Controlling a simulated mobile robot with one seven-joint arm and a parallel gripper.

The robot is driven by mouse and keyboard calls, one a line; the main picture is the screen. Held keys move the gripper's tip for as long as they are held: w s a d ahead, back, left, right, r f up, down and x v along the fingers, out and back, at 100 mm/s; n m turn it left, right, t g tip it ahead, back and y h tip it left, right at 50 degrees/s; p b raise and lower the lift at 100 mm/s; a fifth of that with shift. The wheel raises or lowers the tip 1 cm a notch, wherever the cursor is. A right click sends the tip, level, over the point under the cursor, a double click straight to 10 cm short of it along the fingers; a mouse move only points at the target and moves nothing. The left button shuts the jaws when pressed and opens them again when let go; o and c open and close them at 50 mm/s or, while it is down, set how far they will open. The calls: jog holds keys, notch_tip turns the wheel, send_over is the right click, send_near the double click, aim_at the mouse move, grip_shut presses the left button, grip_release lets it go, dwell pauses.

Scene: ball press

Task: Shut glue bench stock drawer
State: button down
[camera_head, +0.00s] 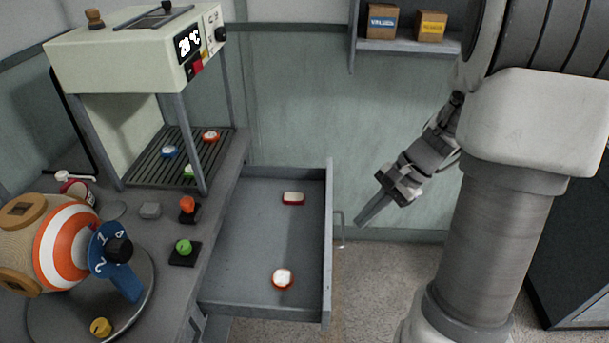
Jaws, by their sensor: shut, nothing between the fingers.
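The grey stock drawer (245,258) stands pulled out to the right from the glue bench (222,205). Its front panel (328,245) faces right and carries a thin metal handle (342,232). Two small red-and-white pieces lie in the drawer, one near the back (293,198) and one near the front (283,279). My gripper (361,220) is shut and empty. It points down and left, just right of the front panel and handle in the picture. It looks apart from the handle, but the depth between them is hard to tell.
A cream press (120,55) with a slatted shelf stands on the bench. A striped ball (68,240), a red button (188,204) and a green button (184,247) are in front of it. A wall shelf (405,46) holds boxes. The floor (385,285) right of the drawer looks clear.

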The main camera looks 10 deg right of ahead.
jog(key=d+f+m+t+y+b, duration=0.1)
jog(key=d+f+m, duration=0.3)
jog(key=f, duration=0.5)
jog(key=d+f+m+t+y+b, duration=0.1)
jog(key=d+f+m+y, duration=0.1)
jog(key=d+f+m, duration=0.45)
jog(key=w+a+f+n+b, duration=0.1)
jog(key=w+a+f+n, duration=0.1)
jog(key=a+f, duration=0.7)
jog(key=shift+w+a+b, duration=0.3)
jog(key=shift+w+a, duration=0.3)
jog(key=shift+a, duration=1.05)
jog(key=shift+f, duration=0.1)
jog(key=b, duration=0.7)
send_over(231, 275)
jog(key=d, duration=0.2)
jog(key=shift+s+a, duration=0.15)
jog(key=shift+s, duration=0.05)
jog(key=shift+w+a, duration=0.25)
jog(key=shift+a, duration=0.65)
